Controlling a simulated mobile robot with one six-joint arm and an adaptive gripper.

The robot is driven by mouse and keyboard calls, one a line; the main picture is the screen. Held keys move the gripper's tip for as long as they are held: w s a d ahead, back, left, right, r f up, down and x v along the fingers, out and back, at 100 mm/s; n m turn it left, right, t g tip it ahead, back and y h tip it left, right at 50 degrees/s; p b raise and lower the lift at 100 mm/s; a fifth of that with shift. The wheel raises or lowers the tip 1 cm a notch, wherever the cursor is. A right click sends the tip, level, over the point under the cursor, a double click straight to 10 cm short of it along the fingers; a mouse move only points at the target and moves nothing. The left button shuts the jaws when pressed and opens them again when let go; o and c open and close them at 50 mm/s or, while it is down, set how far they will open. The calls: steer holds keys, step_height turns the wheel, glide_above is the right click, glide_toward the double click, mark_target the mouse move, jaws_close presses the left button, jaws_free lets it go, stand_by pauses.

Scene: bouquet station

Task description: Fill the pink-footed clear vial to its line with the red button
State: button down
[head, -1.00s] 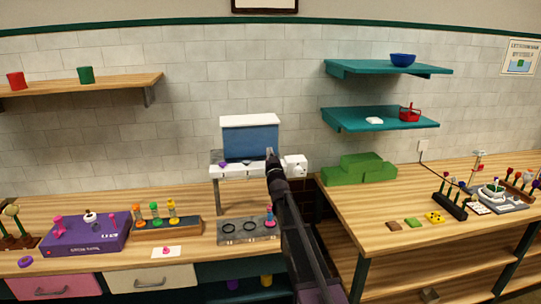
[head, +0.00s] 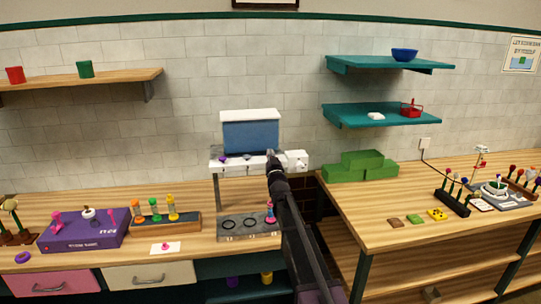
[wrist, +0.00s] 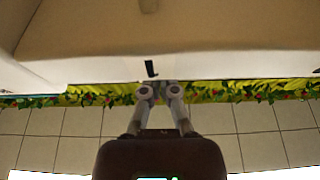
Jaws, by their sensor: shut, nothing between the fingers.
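The dispenser (head: 250,137) has a blue tank with a white lid and stands on a post above the left counter. Its white front panel (head: 232,165) carries small purple and grey knobs or buttons. No red button can be made out; my gripper covers part of the panel. My gripper (head: 270,153) is shut and empty at the panel's right part; contact cannot be told. In the wrist view its fingertips (wrist: 159,91) are together, just below a small dark peg (wrist: 151,69) on a pale surface. A small pink-footed vial (head: 270,212) stands at the right end of the grey ringed tray (head: 249,236).
A wooden rack (head: 165,228) with several coloured vials and a purple box (head: 85,233) stand to the left. Green blocks (head: 360,168) sit on the right counter. Teal shelves (head: 385,118) hang above it. A gap lies between the counters, behind my arm.

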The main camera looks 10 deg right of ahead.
steer(key=shift+f+b, duration=0.8)
steer(key=shift+f, duration=0.05)
steer(key=shift+s+f+b, duration=0.1)
steer(key=shift+s+b, duration=0.2)
steer(key=r+p, duration=0.2)
steer(key=shift+w+p, duration=0.2)
steer(key=shift+p, duration=0.1)
steer(key=shift+s+r+p, duration=0.2)
steer(key=shift+r+p, duration=0.8)
steer(key=shift+r, duration=0.25)
steer(key=b+v, duration=0.3)
steer(key=v, duration=0.7)
steer(key=shift+f, duration=0.1)
